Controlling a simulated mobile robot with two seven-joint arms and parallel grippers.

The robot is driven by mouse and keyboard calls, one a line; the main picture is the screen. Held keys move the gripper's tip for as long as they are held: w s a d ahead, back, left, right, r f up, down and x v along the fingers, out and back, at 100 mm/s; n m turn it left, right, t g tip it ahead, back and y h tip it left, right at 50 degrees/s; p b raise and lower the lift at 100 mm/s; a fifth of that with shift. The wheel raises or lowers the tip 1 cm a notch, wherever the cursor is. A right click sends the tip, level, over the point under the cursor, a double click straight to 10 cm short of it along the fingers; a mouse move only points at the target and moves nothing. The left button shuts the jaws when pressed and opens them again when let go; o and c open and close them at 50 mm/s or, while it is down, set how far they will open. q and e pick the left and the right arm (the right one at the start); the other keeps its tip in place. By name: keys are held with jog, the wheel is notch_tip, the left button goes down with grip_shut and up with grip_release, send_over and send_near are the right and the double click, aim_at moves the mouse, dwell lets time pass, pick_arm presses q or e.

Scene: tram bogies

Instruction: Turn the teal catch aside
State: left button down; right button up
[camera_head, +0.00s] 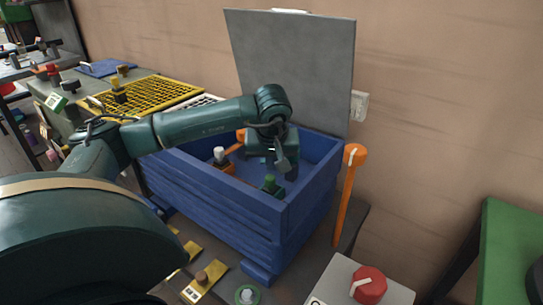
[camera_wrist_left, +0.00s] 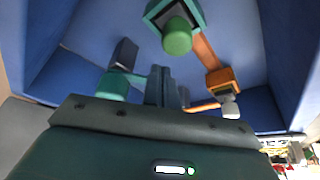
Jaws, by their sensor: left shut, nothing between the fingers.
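My left gripper (camera_head: 288,168) reaches down into the open blue box (camera_head: 220,200). Its fingers are shut with nothing between them; they also show in the left wrist view (camera_wrist_left: 160,85). A teal piece (camera_wrist_left: 113,85) with a narrow teal arm, which looks like the catch, lies just left of the fingers in that view. Whether the fingers touch it I cannot tell, and the gripper body hides part of it. A teal block with a green knob (camera_wrist_left: 176,36) is beyond the fingers; a green knob (camera_head: 270,184) shows in the head view. My right gripper is not in view.
In the box, an orange block with a white knob (camera_head: 219,155) sits left of my gripper. The grey lid (camera_head: 300,65) stands open behind. An orange handle (camera_head: 349,190) rises at the box's right. A red knob (camera_head: 369,285) and yellow plates (camera_head: 203,282) are in front.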

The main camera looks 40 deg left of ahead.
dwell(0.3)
pick_arm(q)
jog(key=shift+w+a+r, duration=0.1)
jog(key=shift+w+a, duration=0.4)
jog(key=shift+a, duration=0.2)
